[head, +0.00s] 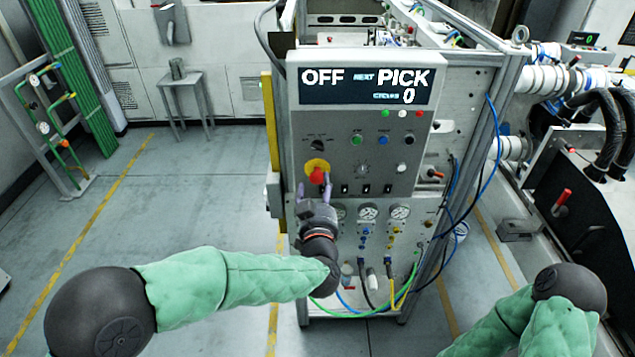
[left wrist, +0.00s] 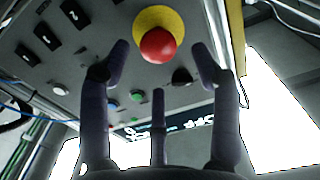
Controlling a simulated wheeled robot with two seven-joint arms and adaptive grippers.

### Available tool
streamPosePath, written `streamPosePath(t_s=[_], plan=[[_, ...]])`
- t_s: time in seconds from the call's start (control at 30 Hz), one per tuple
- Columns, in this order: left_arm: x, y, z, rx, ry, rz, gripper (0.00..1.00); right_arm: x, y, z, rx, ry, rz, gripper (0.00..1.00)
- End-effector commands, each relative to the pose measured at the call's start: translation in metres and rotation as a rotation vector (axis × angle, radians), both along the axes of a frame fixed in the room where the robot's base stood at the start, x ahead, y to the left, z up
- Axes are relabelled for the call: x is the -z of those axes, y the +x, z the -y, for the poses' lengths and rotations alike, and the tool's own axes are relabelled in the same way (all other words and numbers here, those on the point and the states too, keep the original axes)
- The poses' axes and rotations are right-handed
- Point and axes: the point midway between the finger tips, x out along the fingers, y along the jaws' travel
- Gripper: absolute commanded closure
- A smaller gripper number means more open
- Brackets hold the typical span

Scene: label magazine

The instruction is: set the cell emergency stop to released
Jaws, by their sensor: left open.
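The emergency stop is a red mushroom button (head: 317,176) on a yellow collar (head: 317,165), on the left side of the grey control panel (head: 345,185). The red button also shows in the left wrist view (left wrist: 158,45), in front of its yellow collar (left wrist: 158,18). My left gripper (head: 314,190) is just below the button in the head view. Its fingers are open, and in the left wrist view they (left wrist: 162,65) stand on either side of the button, apart from it. My right gripper is out of view; only part of my right arm shows at lower right.
A display (head: 366,86) above reads OFF, NEXT PICK, CYCLES 0. A black selector (head: 317,145) sits above the collar, and small switches (head: 366,189) to its right. Gauges (head: 368,213), hoses and cables (head: 400,290) are below.

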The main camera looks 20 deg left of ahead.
Motion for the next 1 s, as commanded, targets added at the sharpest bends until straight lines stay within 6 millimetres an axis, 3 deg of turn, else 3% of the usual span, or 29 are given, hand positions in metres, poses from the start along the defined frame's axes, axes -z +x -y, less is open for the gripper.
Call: streamPosePath(t_s=[0.2, 0.43, 1.0], plan=[[-0.001, -0.044, 0.014, 0.004, 0.0, 0.002, 0.37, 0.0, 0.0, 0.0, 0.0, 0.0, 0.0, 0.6], [-0.001, -0.074, 0.022, 0.001, -0.002, 0.003, 0.37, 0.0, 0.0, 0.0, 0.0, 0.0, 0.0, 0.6], [-0.001, -0.082, 0.023, -0.001, -0.002, 0.002, 0.37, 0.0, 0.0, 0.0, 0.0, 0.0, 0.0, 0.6]])
